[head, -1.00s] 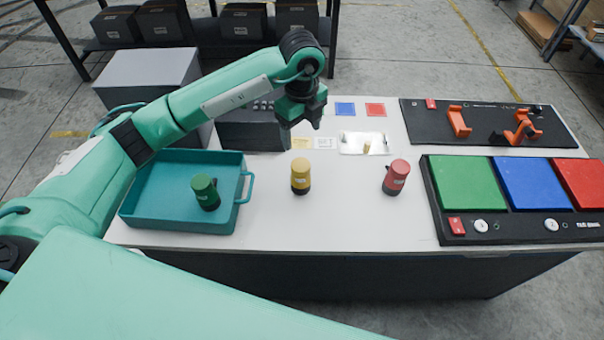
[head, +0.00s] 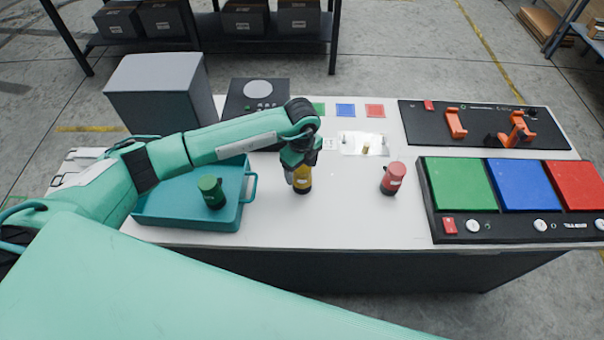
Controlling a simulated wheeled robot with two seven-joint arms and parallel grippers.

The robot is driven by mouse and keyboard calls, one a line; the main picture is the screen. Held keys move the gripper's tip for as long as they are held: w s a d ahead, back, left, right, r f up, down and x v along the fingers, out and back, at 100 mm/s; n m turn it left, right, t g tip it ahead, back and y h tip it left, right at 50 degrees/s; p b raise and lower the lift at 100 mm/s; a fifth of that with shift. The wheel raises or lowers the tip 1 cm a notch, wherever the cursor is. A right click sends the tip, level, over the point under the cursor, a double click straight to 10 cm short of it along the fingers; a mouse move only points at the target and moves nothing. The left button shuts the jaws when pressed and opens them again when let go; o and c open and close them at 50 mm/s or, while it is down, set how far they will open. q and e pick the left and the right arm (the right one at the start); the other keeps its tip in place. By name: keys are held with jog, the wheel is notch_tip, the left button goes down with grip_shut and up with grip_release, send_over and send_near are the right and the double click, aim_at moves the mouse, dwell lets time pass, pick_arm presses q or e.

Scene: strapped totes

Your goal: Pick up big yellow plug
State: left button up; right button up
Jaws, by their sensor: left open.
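The big yellow plug (head: 304,182) stands upright on the white table between the teal tray and the red plug. My left gripper (head: 299,180) has its fingers pointing down at the yellow plug and covers its upper left part. The left gripper is open; I cannot tell whether its fingers touch the plug. A green plug (head: 211,191) stands in the teal tray (head: 170,229). A red plug (head: 392,178) stands to the right of the yellow one. My right gripper does not show.
A black panel with green, blue and red pads (head: 524,222) lies at the right. A black board with orange brackets (head: 483,142) lies behind it. A clear tray with a small brass piece (head: 350,148) lies behind the plugs. Bare table lies between the yellow and red plugs.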

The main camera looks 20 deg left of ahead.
pick_arm(q)
jog(key=shift+f, duration=0.3)
jog(key=c, duration=1.2)
jog(key=shift+w, duration=0.1)
jog(key=shift+c, duration=0.2)
jog(key=shift+r, duration=0.1)
